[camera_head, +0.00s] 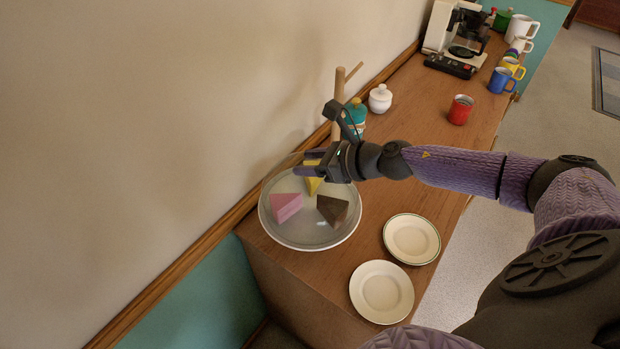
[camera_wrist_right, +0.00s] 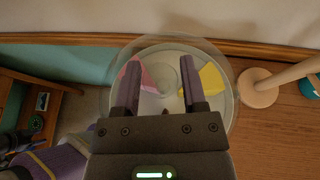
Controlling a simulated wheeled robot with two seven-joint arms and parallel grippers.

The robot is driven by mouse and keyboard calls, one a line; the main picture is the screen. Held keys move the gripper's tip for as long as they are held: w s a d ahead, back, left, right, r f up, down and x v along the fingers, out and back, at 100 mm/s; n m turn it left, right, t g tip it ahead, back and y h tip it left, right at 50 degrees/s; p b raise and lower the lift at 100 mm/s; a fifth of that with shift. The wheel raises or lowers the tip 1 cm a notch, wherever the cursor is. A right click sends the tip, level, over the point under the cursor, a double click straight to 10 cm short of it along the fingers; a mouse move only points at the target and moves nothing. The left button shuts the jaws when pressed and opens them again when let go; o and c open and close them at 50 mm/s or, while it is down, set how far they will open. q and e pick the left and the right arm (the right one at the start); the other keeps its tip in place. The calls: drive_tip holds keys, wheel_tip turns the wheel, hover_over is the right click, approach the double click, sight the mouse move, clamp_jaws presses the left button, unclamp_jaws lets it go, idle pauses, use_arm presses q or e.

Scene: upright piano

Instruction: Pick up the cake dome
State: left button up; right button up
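The cake dome (camera_head: 280,187) is clear and hard to make out. It stands over a round cake plate (camera_head: 300,246) with a pink slice (camera_head: 286,207), a yellow slice (camera_head: 314,185) and a dark brown slice (camera_head: 332,210). In the right wrist view the dome (camera_wrist_right: 178,44) shows as a faint round outline. My right gripper (camera_head: 307,164) is over the far side of the plate. In its wrist view the two fingers (camera_wrist_right: 161,80) are spread with a gap between them, over the dome. I cannot tell whether they touch it. My left gripper is not in view.
Two small plates (camera_head: 411,239) (camera_head: 381,291) lie at the cabinet's near right. A wooden stand (camera_head: 338,105), a teal container (camera_head: 355,116) and a white lidded pot (camera_head: 380,98) stand beyond the gripper. The wall is close on the left. Mugs and a coffee maker (camera_head: 456,38) stand farther back.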

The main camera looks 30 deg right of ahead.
clamp_jaws()
idle(1.1)
